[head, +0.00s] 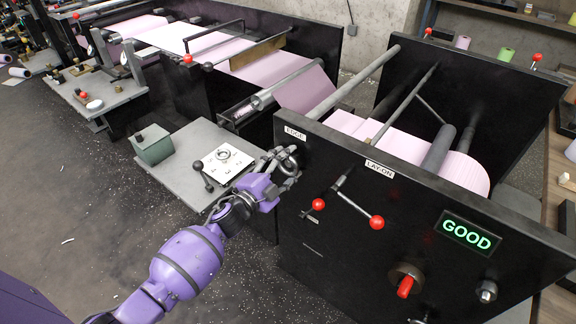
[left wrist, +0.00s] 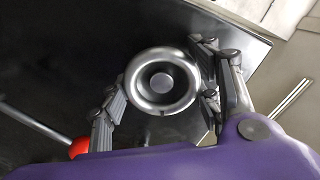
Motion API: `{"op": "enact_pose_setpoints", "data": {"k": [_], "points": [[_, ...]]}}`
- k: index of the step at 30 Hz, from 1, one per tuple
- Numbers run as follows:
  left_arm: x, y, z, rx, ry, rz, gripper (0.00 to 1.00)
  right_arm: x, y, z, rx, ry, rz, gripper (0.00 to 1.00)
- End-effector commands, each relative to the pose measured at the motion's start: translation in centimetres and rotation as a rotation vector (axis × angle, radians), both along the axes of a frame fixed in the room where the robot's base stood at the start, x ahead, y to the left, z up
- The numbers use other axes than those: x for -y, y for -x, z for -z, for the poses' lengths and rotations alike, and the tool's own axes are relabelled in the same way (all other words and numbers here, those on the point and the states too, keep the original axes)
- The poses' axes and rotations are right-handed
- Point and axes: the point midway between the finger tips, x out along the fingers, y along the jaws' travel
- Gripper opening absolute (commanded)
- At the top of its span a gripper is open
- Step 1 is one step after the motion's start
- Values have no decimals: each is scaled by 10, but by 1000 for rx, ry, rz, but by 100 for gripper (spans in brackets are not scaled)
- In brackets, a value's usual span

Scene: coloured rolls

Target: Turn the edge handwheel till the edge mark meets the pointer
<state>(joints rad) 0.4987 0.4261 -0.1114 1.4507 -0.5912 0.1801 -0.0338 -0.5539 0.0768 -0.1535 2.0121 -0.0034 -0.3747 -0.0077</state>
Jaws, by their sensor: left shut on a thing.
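The edge handwheel (left wrist: 145,98) is a round, shiny metal wheel with a darker hub, seen nearly face-on in the left wrist view. It sits on the black machine panel (head: 330,224) below the white EDGE label (head: 295,133). In the head view the gripper hides most of the wheel. A tiny dark notch shows at the rim's lower edge; I cannot tell whether it is the edge mark. I cannot make out the pointer. My right gripper is not in view.
Red-knobbed levers (head: 376,222) stick out of the panel under the LAY-ON label (head: 379,168). A lit green GOOD sign (head: 468,234) and a red-handled crank (head: 405,287) are farther right. A grey side table (head: 185,190) stands left of the panel. The floor at left is mostly clear.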

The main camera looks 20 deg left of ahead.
Motion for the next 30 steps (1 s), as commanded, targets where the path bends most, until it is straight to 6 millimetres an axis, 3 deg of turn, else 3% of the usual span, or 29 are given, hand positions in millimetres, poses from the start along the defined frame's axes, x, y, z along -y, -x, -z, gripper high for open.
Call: {"op": "enact_pose_setpoints", "data": {"k": [13,30], "points": [[1,1,4,93,-268,3,31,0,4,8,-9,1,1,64],[0,1,4,116,-333,2,31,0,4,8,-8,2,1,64]]}}
